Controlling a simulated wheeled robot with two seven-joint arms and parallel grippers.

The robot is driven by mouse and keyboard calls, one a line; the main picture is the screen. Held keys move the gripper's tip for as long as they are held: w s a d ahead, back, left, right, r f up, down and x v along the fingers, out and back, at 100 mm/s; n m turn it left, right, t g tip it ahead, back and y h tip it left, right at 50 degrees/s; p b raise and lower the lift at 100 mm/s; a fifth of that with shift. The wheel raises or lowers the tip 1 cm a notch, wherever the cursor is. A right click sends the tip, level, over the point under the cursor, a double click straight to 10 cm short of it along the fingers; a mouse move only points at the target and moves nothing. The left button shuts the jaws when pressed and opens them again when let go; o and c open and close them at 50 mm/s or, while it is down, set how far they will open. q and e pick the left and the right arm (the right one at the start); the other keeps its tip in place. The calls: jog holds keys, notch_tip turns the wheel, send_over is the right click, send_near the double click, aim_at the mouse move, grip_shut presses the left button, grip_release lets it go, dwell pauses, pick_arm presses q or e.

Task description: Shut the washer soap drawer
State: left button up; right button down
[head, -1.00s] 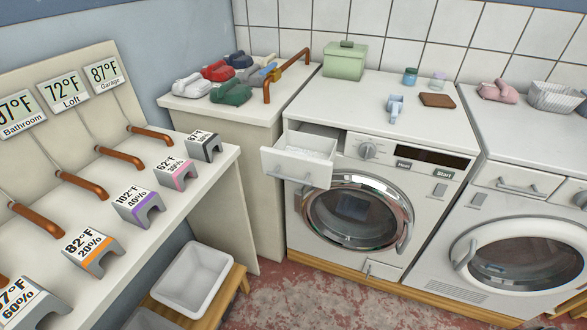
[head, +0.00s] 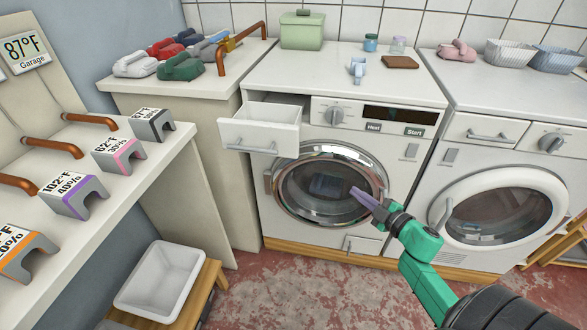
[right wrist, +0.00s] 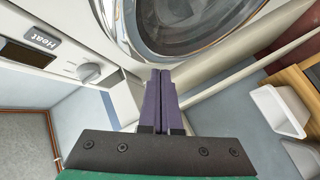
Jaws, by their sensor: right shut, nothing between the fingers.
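The washer soap drawer (head: 262,126) is pulled out at the upper left of the left washer (head: 345,75). Its white front with a grey handle (head: 250,147) stands forward of the machine's face, and its open top shows. My right gripper (head: 354,192) is in front of the round washer door, to the right of and lower than the drawer, not touching it. Its purple fingers are shut and empty, and they show closed together in the right wrist view (right wrist: 164,75). My left gripper is not in view.
A second washer (head: 500,175) with its own shut drawer (head: 487,131) stands at the right. A white tub (head: 160,280) sits on a wooden stool at the lower left. The floor before the washer is clear.

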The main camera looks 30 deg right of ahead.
aim_at(296, 152)
jog(key=s+a+r+n+g+y+b, duration=0.25)
jog(key=a+r+n+y, duration=0.65)
jog(key=a+r+n, duration=0.55)
jog(key=shift+m, duration=0.65)
jog(key=w+a, duration=0.1)
jog(key=w, duration=0.5)
jog(key=w+a+r+p, duration=0.1)
jog(key=w, duration=0.3)
jog(key=shift+a, duration=0.3)
jog(key=shift+w+d, duration=0.3)
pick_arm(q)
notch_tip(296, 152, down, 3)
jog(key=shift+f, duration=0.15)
